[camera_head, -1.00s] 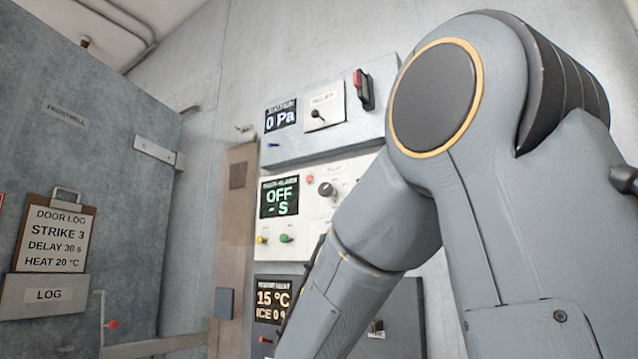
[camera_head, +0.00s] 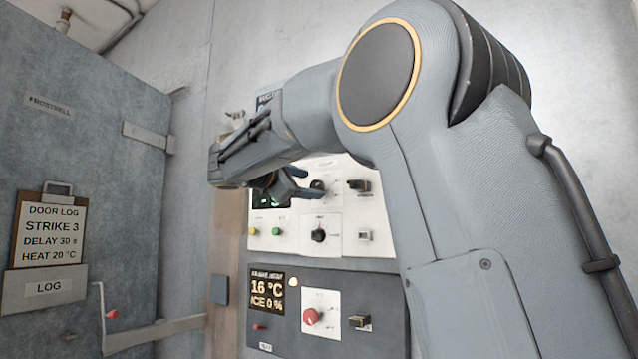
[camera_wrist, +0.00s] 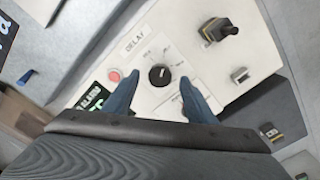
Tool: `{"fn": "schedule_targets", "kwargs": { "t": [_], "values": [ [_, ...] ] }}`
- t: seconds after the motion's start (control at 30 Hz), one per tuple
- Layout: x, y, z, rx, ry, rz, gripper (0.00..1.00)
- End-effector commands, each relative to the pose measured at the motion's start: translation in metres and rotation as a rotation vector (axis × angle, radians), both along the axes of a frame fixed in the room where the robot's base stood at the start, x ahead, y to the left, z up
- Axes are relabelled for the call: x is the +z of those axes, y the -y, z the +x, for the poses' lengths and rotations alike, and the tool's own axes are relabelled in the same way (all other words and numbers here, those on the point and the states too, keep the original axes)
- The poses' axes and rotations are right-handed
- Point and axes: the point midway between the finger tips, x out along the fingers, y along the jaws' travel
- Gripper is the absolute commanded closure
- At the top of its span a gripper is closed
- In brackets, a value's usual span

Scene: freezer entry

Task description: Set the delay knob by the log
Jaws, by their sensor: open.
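The delay knob (camera_wrist: 160,75) is black and round on a white plate, under a label reading DELAY, in the wrist view. It also shows in the head view (camera_head: 318,187), just right of my gripper (camera_head: 303,182). In the wrist view my gripper (camera_wrist: 162,78) is open, with one blue finger on each side of the knob; I cannot tell whether they touch it. The exact setting is too small to read. The door log (camera_head: 48,232) reads STRIKE 3, DELAY 30 s, HEAT 20 °C. My arm mostly hides the alarm display (camera_head: 268,200).
A red button (camera_wrist: 113,75) sits left of the knob. A black switch (camera_wrist: 219,29) sticks out at upper right. Below the alarm panel are another black knob (camera_head: 319,235) and a heater panel with a red knob (camera_head: 311,316) and a display (camera_head: 267,290) reading 16 °C, ICE 0 %.

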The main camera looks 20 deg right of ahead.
Motion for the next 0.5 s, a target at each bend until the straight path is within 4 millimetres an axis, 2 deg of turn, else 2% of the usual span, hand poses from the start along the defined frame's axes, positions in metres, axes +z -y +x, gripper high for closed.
{"fn": "schedule_targets", "kwargs": {
  "t": [0.2,0.5],
  "values": [
    [0.003,0.029,0.018,-0.002,-0.001,0.001,0.49],
    [0.0,0.044,0.029,0.002,0.0,0.002,0.49]
  ]
}}
